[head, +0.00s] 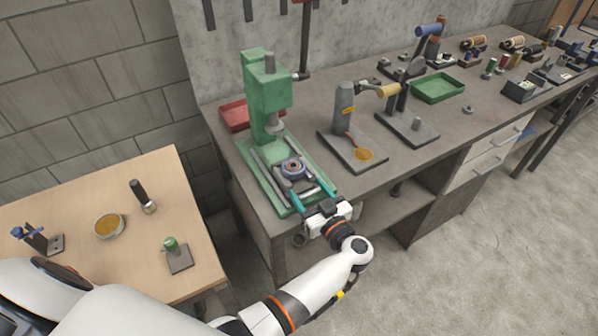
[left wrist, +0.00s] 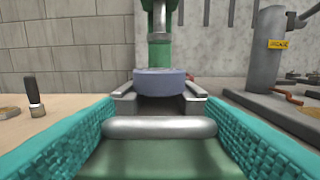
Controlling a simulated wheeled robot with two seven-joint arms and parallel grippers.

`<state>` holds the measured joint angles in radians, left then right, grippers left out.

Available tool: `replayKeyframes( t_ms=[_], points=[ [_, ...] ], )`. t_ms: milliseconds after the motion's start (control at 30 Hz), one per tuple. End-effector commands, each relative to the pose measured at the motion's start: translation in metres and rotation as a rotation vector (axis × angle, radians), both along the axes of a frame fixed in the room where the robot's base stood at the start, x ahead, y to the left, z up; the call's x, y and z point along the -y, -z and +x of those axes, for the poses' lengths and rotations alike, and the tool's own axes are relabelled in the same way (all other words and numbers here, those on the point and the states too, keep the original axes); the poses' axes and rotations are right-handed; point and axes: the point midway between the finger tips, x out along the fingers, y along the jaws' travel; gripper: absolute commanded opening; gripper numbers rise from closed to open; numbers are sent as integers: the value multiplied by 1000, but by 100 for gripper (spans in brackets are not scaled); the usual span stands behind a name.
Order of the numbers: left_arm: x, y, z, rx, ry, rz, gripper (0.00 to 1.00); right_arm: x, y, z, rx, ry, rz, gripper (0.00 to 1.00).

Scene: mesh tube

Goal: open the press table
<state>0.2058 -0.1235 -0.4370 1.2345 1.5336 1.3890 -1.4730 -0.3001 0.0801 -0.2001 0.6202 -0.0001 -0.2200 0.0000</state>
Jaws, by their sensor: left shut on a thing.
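The green press (head: 268,95) stands on the grey workbench, its ram (left wrist: 160,50) above the press table. The press table is a grey slide between two rails (left wrist: 125,98) on the green base (head: 262,180). A round blue-grey piece (head: 292,168) sits on it and also shows in the left wrist view (left wrist: 160,82). A silver bar handle (left wrist: 160,127) lies across the front. My left gripper (head: 313,193) has teal fingers at both ends of this bar and is shut on it. My right gripper is not in view.
A red tray (head: 236,117) lies behind the press. A grey stand on a plate (head: 345,148), another tool stand (head: 408,127) and a green tray (head: 437,88) are to the right. A wooden table (head: 80,195) with small tools is at left. The floor in front is clear.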

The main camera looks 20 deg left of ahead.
Motion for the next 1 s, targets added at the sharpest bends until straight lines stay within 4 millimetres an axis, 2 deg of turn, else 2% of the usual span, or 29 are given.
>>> replayKeyframes(
  t_ms=[100, 367, 400, 767, 1000],
  points=[
    [7, -1, -4, 1, 3, 1, 23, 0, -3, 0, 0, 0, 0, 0],
    [7, -1, -4, 3, 3, 2, 23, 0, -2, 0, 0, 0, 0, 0],
    [7, -1, -4, 3, 3, 2, 69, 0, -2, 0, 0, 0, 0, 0],
    [4, 0, -2, 3, 0, 3, 70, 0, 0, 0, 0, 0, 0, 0],
    [-23, 2, 17, 7, 0, 6, 70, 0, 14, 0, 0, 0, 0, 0]
  ],
)
